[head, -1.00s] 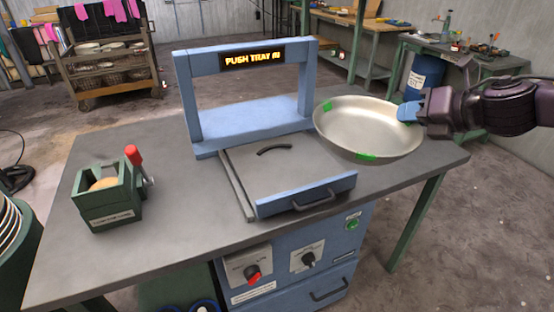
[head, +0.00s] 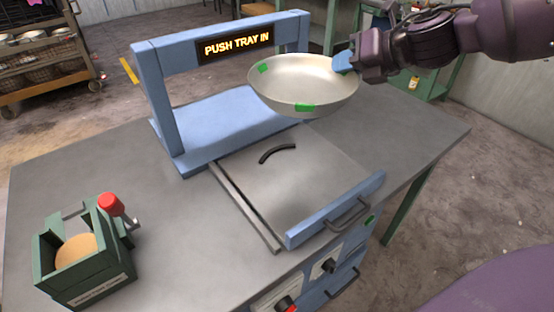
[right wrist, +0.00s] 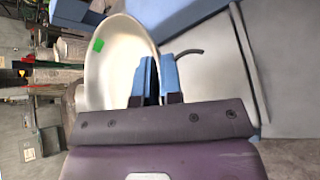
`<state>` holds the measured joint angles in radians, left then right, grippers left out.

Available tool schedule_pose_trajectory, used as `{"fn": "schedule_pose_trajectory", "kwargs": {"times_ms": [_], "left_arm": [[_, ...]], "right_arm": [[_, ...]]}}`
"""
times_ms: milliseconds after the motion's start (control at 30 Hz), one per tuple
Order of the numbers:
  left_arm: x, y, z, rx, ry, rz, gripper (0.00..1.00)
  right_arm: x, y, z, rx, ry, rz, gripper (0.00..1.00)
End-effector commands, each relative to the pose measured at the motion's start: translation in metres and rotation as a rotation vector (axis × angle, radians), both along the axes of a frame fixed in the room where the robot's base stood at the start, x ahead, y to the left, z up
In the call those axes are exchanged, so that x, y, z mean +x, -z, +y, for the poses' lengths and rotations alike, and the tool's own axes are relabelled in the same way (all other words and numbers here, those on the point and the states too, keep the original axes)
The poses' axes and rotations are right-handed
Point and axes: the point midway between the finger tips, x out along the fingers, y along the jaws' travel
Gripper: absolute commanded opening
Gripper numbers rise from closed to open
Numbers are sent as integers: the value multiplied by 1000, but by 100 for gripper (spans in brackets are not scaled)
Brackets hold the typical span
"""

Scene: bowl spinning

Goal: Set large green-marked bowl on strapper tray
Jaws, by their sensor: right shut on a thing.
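The large metal bowl (head: 305,82) with green marks on its rim is held in the air above the back right part of the strapper tray (head: 290,190). My right gripper (head: 343,63) is shut on the bowl's right rim with its blue fingers. In the right wrist view the bowl (right wrist: 108,60) shows at the left, with one green mark, beside the blue fingers (right wrist: 158,78). The tray is a flat grey plate with a black curved mark and a blue front with a handle. It is pulled out toward the front and is bare. My left gripper is not in view.
The blue strapper frame (head: 160,100) stands behind the tray, its sign (head: 236,43) reading "PUSH TRAY IN". A green box (head: 85,265) with a red-knobbed crank stands at the left front of the table.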

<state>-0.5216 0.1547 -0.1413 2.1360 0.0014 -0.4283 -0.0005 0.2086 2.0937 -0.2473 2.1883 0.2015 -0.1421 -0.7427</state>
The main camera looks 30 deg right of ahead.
Motion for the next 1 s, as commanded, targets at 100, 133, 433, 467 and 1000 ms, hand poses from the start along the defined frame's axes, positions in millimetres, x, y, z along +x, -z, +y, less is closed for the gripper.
{"fn": "schedule_pose_trajectory", "kwargs": {"times_ms": [100,133,433,467,1000], "left_arm": [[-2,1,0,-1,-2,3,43],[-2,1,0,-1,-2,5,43],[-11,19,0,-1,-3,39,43],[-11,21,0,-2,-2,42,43],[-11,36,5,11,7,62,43]], "right_arm": [[0,0,0,1,1,0,0],[0,1,0,1,0,1,0],[1,58,0,6,1,9,0],[1,65,0,6,1,9,0],[0,156,0,2,0,3,0]]}}
